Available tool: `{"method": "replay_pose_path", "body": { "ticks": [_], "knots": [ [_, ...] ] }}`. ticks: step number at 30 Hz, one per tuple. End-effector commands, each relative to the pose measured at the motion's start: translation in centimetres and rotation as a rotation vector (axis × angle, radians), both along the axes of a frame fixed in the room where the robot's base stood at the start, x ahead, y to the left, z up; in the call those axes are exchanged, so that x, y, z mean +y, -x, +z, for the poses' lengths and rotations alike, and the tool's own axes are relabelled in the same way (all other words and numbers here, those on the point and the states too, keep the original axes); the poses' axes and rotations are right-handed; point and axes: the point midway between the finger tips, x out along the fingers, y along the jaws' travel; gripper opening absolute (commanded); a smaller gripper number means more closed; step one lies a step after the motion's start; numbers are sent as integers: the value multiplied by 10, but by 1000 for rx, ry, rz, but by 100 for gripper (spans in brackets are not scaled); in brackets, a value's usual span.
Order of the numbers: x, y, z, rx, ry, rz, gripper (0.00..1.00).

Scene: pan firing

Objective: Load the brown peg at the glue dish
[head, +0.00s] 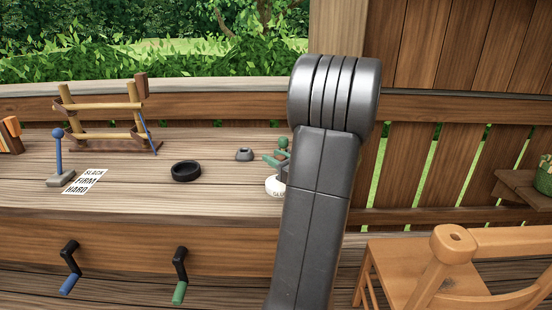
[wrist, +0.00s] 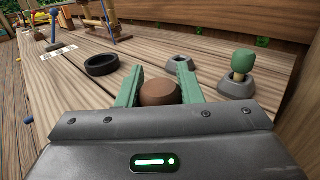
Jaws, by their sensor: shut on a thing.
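In the wrist view my gripper (wrist: 158,80) is shut on the brown peg (wrist: 158,93), whose rounded brown top shows between the two green fingers. The peg's lower end is hidden. In the head view the white glue dish (head: 275,188), with part of its lettering showing, sits on the bench just left of my arm, which covers its right side. Green parts show just above the dish there, partly behind my arm. The brown peg cannot be made out in the head view, and the dish does not show in the wrist view. Whether peg and dish touch cannot be told.
An empty grey holder (wrist: 180,65) and a green-topped peg (wrist: 243,62) in another grey holder stand beyond my fingers. A black ring (head: 186,171) lies to the left. Further left are a lever (head: 59,156), a label card (head: 85,182) and a wooden frame (head: 104,106).

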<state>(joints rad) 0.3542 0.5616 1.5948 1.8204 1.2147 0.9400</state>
Motion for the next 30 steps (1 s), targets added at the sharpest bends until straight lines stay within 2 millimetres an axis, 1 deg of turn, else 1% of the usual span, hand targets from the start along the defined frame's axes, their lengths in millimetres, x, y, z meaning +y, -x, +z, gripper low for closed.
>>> {"method": "replay_pose_path", "body": {
  "ticks": [30],
  "knots": [
    [0, 0, -10, 0, 0, 0, 10]
  ]
}}
